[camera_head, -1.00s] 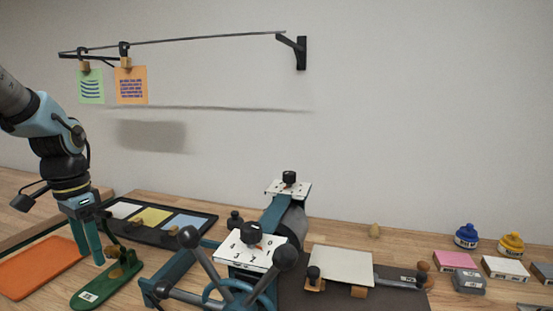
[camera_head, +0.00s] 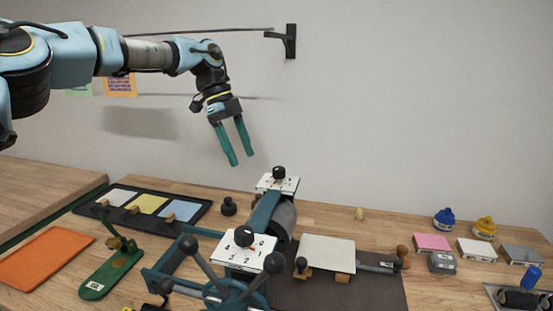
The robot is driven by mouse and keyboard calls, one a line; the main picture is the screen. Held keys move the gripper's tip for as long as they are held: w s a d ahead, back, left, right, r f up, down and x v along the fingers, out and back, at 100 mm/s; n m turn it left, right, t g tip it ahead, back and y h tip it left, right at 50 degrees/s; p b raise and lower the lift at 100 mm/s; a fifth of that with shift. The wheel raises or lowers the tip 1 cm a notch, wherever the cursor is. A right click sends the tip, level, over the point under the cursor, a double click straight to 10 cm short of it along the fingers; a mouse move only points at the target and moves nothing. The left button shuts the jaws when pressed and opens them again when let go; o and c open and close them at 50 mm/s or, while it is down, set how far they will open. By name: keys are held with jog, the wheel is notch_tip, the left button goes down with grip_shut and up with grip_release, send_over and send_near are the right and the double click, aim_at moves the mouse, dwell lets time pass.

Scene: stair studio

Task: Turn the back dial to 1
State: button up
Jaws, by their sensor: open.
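The back dial is a black knob (camera_head: 279,172) on a white numbered plate (camera_head: 290,185) at the far end of the blue press (camera_head: 262,218). Its numbers are too small to read. The front dial (camera_head: 243,236) is a similar black knob on a larger white plate with numbers, at the near end of the press. My gripper (camera_head: 241,162) is open and empty, pointing down. In the picture it is to the left of the back dial and a little above it, apart from it.
The press's spoked handwheel (camera_head: 232,290) stands in front. A green stapler-like tool (camera_head: 110,268), an orange tray (camera_head: 45,258) and a black tray (camera_head: 85,203) with coloured pads lie left. A cream board (camera_head: 327,253), ink bottles and boxes are right. A wall rail (camera_head: 200,33) runs behind my arm.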

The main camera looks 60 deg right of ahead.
aim_at(278, 168)
jog(key=s+p, duration=0.1)
jog(key=s, duration=0.2)
jog(key=s+p, duration=0.1)
jog(key=s, duration=0.2)
jog(key=s+p, duration=0.1)
jog(key=s, duration=0.3)
jog(key=shift+d+r, duration=0.2)
jog(key=shift+d, duration=0.05)
jog(key=shift+s+f+p, duration=0.2)
jog(key=shift+f+p, duration=0.4)
jog(key=shift+f, duration=0.1)
grip_shut()
